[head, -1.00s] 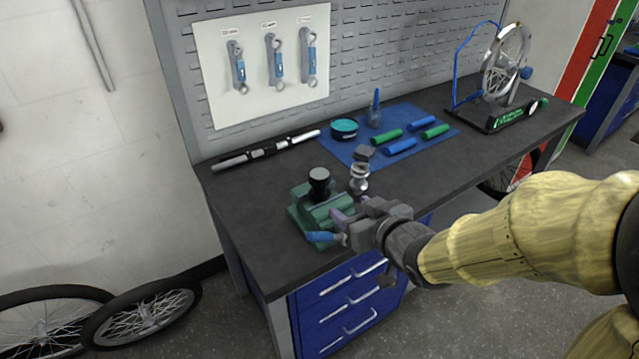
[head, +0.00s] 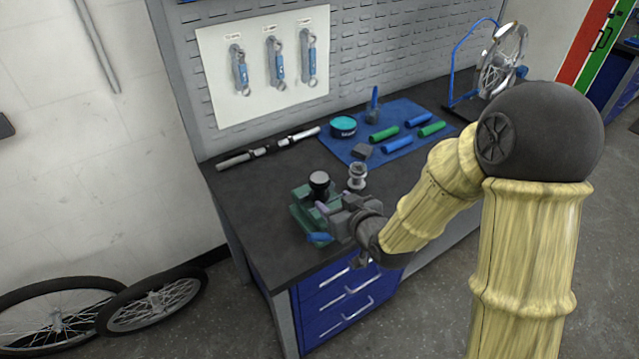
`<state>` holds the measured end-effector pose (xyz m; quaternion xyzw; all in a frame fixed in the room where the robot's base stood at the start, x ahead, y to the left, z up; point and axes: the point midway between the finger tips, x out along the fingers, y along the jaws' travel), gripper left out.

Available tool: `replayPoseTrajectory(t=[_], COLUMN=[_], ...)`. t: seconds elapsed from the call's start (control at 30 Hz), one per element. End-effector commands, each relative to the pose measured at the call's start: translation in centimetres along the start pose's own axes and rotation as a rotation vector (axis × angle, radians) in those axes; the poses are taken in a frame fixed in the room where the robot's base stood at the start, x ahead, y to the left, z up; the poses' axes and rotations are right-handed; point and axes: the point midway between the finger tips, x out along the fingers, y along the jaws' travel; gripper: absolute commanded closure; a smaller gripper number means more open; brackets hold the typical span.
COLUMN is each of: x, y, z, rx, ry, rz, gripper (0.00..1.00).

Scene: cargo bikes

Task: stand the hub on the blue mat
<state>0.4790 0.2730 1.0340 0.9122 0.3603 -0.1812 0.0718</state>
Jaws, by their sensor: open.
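The hub (head: 357,177), a small silver spool with flanges, stands upright on the dark bench top, just right of the green vise and off the mat. The blue mat (head: 352,150) lies further back on the bench. My gripper (head: 326,208) is open, low over the front right of the vise, in front of and left of the hub. Its purple fingertips are partly lost against the vise. I see nothing held between them, though the small gap is hard to make out.
The green vise (head: 301,212) has a black round knob on top. A wheel stand (head: 468,108) is behind right; a long bar (head: 268,148) lies left.

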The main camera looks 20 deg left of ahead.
Motion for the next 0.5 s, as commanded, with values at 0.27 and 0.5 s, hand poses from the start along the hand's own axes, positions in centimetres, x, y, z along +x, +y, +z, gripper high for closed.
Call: replayPoseTrajectory(t=[0.27,0.5], x=[4.2,5.1], y=[0.0,0.0], z=[0.0,0.0], rx=[0.001,0.000], ry=[-0.001,0.000], rz=[-0.001,0.000], gripper=[0.46,0.46])
